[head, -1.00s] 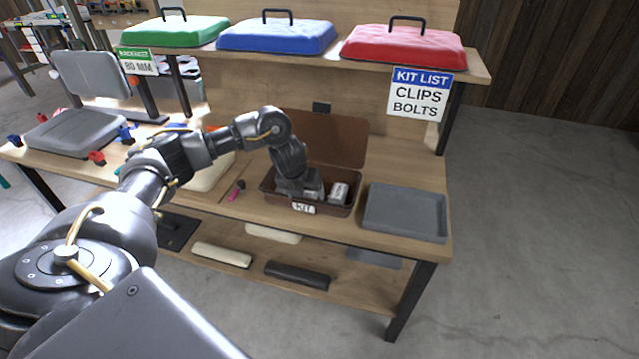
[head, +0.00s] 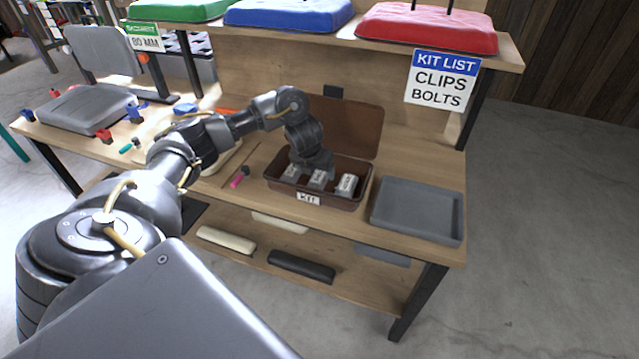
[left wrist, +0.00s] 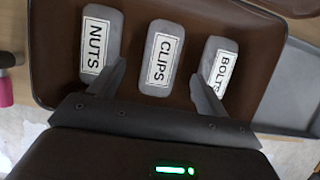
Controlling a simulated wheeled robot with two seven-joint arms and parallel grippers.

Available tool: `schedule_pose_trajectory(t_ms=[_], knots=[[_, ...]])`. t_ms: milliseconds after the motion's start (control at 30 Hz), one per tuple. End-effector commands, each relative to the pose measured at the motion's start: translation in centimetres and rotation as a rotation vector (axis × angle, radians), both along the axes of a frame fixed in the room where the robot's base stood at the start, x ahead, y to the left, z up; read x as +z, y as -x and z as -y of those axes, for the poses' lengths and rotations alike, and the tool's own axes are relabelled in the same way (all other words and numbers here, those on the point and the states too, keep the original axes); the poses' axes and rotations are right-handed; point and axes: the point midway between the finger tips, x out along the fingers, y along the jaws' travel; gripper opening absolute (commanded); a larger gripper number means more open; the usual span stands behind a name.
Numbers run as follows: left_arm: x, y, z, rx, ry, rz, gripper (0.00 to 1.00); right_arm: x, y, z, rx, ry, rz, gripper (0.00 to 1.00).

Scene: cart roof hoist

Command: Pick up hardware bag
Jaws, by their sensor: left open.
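A brown open kit box (head: 337,204) with a "KIT" label stands on the bench. It holds three grey bags in a row, labelled in the left wrist view: NUTS (left wrist: 100,45), CLIPS (left wrist: 161,58) and BOLTS (left wrist: 219,64). In the head view the CLIPS bag (head: 319,180) lies between the other two. My left gripper (left wrist: 158,92) is open and empty over the box. Its fingers point between the bags, one on each side of the CLIPS bag's near end. They overlap the edges of NUTS and BOLTS in the picture; contact cannot be told. My right gripper is out of view.
A grey tray (head: 418,212) sits right of the box. The box's raised lid (head: 345,125) stands behind my wrist. A sign (head: 442,78) reads "KIT LIST CLIPS BOLTS". A shelf with green, blue (head: 288,13) and red (head: 427,27) covers hangs above. A pink-handled tool (head: 240,178) lies left.

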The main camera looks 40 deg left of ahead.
Motion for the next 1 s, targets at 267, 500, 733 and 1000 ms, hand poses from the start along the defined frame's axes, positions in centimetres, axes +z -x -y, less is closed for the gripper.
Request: schedule_pose_trajectory(t_ms=[267, 500, 733, 1000], knots=[[-2.1, -0.5, 0.1, -0.001, 0.003, -0.003, 0.77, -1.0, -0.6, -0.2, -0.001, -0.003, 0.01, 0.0], [-4.6, -1.6, -0.3, -0.001, 0.0, -0.002, 0.77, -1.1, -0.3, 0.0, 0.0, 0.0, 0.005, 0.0], [-4.9, -1.8, -0.4, -0.003, -0.001, 0.001, 0.77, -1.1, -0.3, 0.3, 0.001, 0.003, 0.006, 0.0], [-4.9, -1.8, -0.4, -0.002, 0.0, 0.001, 0.49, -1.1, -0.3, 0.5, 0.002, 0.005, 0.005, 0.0]])
